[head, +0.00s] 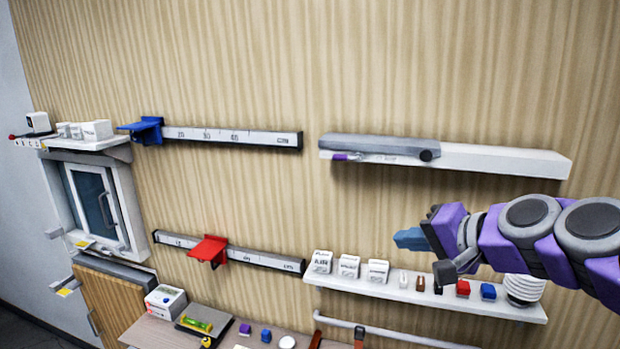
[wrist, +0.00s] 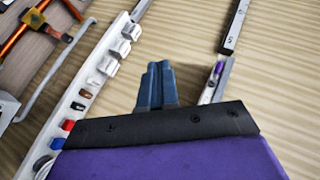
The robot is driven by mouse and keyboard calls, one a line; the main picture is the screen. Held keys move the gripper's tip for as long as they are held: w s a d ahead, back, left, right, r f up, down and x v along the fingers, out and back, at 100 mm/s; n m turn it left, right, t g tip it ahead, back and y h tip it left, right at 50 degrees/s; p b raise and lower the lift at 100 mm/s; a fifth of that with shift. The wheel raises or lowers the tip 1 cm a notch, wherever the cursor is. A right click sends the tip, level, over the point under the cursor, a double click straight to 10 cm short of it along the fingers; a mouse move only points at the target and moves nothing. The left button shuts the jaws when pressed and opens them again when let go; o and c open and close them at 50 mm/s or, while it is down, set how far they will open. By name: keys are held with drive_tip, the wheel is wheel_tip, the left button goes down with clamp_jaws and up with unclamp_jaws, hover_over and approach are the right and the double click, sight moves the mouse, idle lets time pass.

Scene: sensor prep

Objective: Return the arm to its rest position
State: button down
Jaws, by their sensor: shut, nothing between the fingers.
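My arm (head: 535,240) reaches in from the right edge of the head view, purple and dark grey, stretched out in front of the wall. My gripper (head: 408,239) has blue fingers and points left, above the lower white shelf. In the wrist view the gripper (wrist: 157,80) shows its two blue fingers side by side and touching, with nothing between them. The fingers appear clear of the shelf and the wall.
The lower shelf (head: 330,276) holds white boxes (head: 349,267), small coloured blocks and a white ribbed object. An upper shelf (head: 500,162), a blue slider (head: 146,130) and a red slider (head: 209,250) are on the wall. A desk (head: 150,333) stands below.

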drive_tip(key=s+a+f+n+g+h+b, duration=0.1)
drive_tip(key=s+a+f+n+g+b, duration=0.1)
drive_tip(key=s+a+f, duration=0.3)
drive_tip(key=s+a+f+n+g+h+b, duration=0.1)
drive_tip(key=s+a+f+g, duration=0.15)
drive_tip(key=f, duration=0.55)
drive_tip(key=s+a+f+n+g+h+b, duration=0.1)
drive_tip(key=s+a+f+n+g+b, duration=0.1)
drive_tip(key=s+a+f, duration=0.3)
drive_tip(key=s+d+f+n+g+h+b, duration=0.1)
drive_tip(key=s+d+f+g+h+b, duration=0.1)
drive_tip(key=s+f, duration=0.7)
drive_tip(key=s+d+f+n+g+h+b, duration=0.1)
drive_tip(key=s+d+f+g+h+b, duration=0.1)
drive_tip(key=s+f, duration=0.7)
drive_tip(key=d+g, duration=0.1)
drive_tip(key=d, duration=0.1)
drive_tip(key=shift+s+d+g+h+b, duration=0.3)
drive_tip(key=shift+s+d+g, duration=0.05)
drive_tip(key=shift+s+d, duration=0.05)
drive_tip(key=shift+d, duration=0.1)
drive_tip(key=shift+d, duration=0.3)
drive_tip(key=shift+a, duration=0.2)
